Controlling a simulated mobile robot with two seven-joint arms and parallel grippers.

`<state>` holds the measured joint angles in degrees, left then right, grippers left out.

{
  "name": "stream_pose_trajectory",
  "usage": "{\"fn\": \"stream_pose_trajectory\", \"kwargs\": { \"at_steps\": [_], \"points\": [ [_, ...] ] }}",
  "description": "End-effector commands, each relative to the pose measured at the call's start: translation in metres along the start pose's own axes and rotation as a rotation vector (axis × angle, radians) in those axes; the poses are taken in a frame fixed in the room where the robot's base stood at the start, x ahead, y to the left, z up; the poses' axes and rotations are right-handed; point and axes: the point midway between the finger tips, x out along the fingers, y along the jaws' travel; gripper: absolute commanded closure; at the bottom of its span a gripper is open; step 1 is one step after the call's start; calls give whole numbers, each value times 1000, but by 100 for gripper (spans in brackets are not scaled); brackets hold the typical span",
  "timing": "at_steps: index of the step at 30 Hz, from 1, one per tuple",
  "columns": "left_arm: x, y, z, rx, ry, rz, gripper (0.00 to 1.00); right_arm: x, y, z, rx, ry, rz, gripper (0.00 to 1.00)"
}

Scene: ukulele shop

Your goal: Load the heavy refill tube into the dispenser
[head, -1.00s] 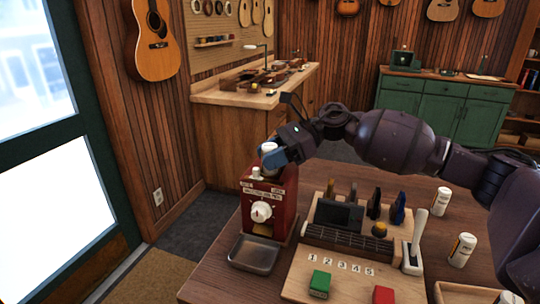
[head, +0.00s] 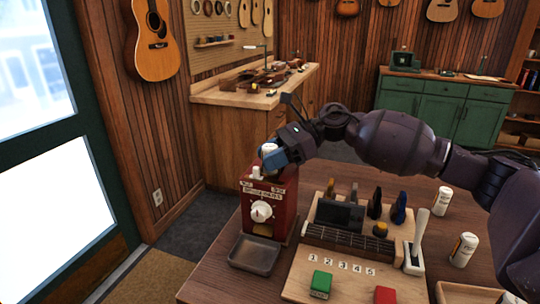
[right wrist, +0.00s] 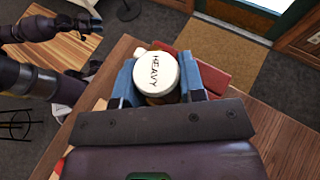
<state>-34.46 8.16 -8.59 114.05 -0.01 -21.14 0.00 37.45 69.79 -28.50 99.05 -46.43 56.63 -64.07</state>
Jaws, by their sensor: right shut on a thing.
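The heavy refill tube (head: 268,150) is upright over the top of the red dispenser (head: 284,208). Its white cap reads HEAVY in the right wrist view (right wrist: 156,70). My right gripper (head: 280,157) is shut on the tube, with a blue finger on each side in the right wrist view (right wrist: 157,82). The tube's lower end is hidden by the fingers and dispenser, so I cannot tell how far it sits in. The dispenser has a white front knob and a small white piece on top. My left gripper (right wrist: 88,22) shows small at the upper left of the right wrist view.
A metal tray (head: 254,254) sits before the dispenser. To its right are a wooden board with a green block (head: 320,284), a red block (head: 384,295) and a white lever (head: 416,243). Two white tubes, one farther back (head: 442,201) and one nearer (head: 462,249), stand at right.

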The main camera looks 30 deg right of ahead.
Motion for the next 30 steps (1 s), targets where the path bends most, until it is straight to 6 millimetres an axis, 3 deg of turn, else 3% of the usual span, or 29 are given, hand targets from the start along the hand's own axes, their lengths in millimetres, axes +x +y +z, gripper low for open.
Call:
{"fn": "stream_pose_trajectory", "kwargs": {
  "at_steps": [14, 15, 17, 30],
  "points": [
    [1, 0, 9, 0, -11, 0, 57, 3, 0, -8, 0, 0, 0, 86],
    [1, 0, 8, 0, -11, 0, 57, 3, 0, -8, 0, 0, 0, 61],
    [1, 0, 8, 0, -9, 0, 57, 3, 0, -7, -1, -1, 0, 52],
    [4, 1, 3, 1, -1, 1, 57, -6, 0, -7, 0, 0, -2, 52]
  ]
}}
